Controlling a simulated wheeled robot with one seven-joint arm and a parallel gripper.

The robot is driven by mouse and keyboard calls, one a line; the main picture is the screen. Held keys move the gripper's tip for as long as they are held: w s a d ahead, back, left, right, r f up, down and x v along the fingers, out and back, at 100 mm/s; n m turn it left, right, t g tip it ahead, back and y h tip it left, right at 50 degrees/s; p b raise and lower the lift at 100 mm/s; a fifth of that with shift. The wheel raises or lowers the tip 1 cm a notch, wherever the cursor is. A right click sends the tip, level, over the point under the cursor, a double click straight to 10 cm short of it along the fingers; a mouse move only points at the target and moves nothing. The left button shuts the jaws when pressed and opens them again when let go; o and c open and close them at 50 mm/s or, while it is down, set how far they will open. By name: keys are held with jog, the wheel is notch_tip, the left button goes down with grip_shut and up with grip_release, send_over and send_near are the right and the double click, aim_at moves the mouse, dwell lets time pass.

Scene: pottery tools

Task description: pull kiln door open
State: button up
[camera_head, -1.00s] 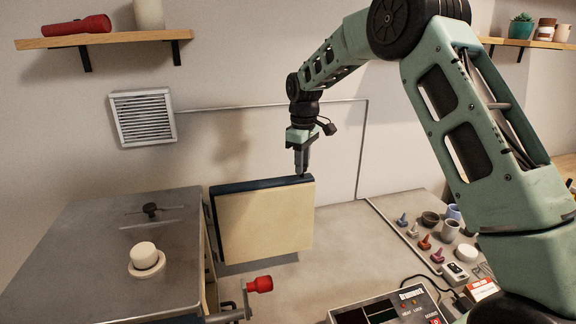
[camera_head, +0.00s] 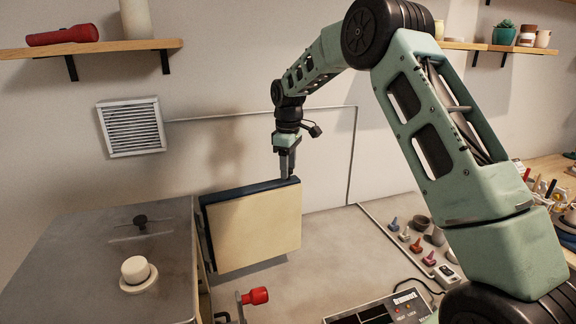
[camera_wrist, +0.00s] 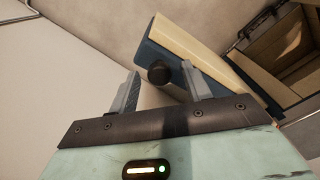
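The kiln (camera_head: 100,260) stands at the left with a grey metal top. Its door (camera_head: 255,228) stands swung out from the kiln, its cream inner lining facing the head camera. The wrist view shows the door's cream lining (camera_wrist: 185,38) and dark blue shell, with a round black knob (camera_wrist: 158,73) on the blue side. My gripper (camera_head: 288,176) is at the door's upper right corner, pointing down. In the wrist view my gripper's fingers (camera_wrist: 160,85) are apart, with the knob showing between and just beyond their tips. I cannot tell whether they touch the door.
The kiln's brick-lined opening (camera_wrist: 285,55) shows in the wrist view. A red-ended handle (camera_head: 255,296) juts out at the kiln's front. A control box (camera_head: 380,310) is at the bottom, with small tools and cups (camera_head: 420,245) to the right. Bare tabletop lies between door and tools.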

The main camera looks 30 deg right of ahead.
jog(key=shift+r, duration=0.1)
notch_tip(320, 180, up, 17)
jog(key=b, duration=0.3)
jog(key=shift+b, duration=0.3)
dwell(0.6)
